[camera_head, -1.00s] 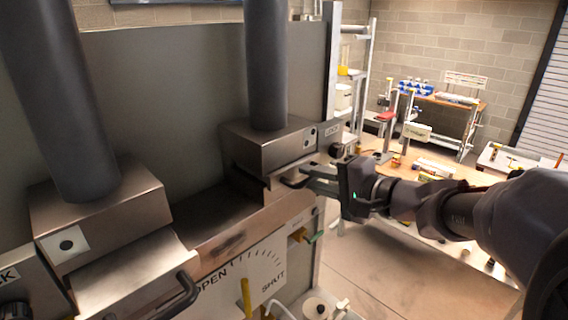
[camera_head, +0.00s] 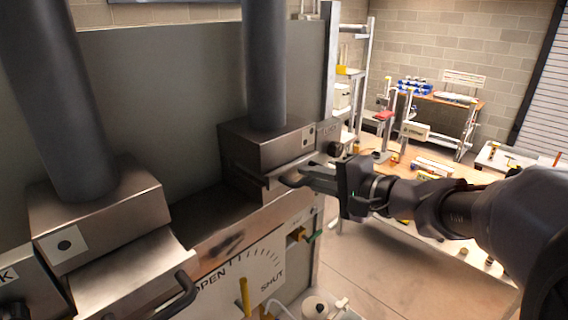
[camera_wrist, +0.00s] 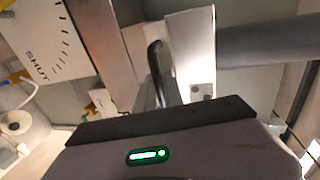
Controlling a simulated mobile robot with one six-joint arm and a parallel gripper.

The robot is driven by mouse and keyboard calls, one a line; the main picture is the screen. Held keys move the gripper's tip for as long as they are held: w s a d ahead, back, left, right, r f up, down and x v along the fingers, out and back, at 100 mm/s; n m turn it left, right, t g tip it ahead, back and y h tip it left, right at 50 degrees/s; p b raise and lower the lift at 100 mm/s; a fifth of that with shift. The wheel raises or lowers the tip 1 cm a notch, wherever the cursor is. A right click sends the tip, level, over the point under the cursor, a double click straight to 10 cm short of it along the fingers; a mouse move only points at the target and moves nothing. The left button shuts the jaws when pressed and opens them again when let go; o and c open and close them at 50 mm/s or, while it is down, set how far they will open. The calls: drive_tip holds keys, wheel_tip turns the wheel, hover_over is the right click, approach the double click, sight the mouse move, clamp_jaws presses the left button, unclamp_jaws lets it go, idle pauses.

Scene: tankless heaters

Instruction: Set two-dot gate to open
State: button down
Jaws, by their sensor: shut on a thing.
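The two-dot gate is a metal box (camera_head: 268,148) on the right, under a dark pipe, with a two-dot label (camera_head: 308,137). Its metal slide plate (camera_head: 262,174) shows at the front, with a dark bar handle (camera_head: 290,181). My gripper (camera_head: 300,178) is shut on this handle, reaching in from the right. In the wrist view the dark handle (camera_wrist: 155,65) runs down to the jaws, beside a bright metal plate (camera_wrist: 195,50). How far the plate is out is hard to tell.
A one-dot gate (camera_head: 105,212) stands left, its plate and handle (camera_head: 180,298) jutting forward. An OPEN–SHUT dial (camera_head: 250,275) with a yellow pointer (camera_head: 245,296) is below. A lock knob (camera_head: 335,148) is right of the two-dot box. A cluttered bench (camera_head: 425,185) stands behind my arm.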

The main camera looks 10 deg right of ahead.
idle(0.5)
drive_tip(key=f+b+v, duration=0.1)
drive_tip(key=b+v, duration=0.4)
drive_tip(key=v, duration=0.1)
drive_tip(key=shift+s+d+f, duration=0.15)
drive_tip(key=shift+s+d, duration=0.05)
drive_tip(key=shift+s, duration=0.2)
drive_tip(key=c, duration=1.5)
unclamp_jaws()
drive_tip(key=shift+a, duration=0.1)
drive_tip(key=shift+o, duration=0.2)
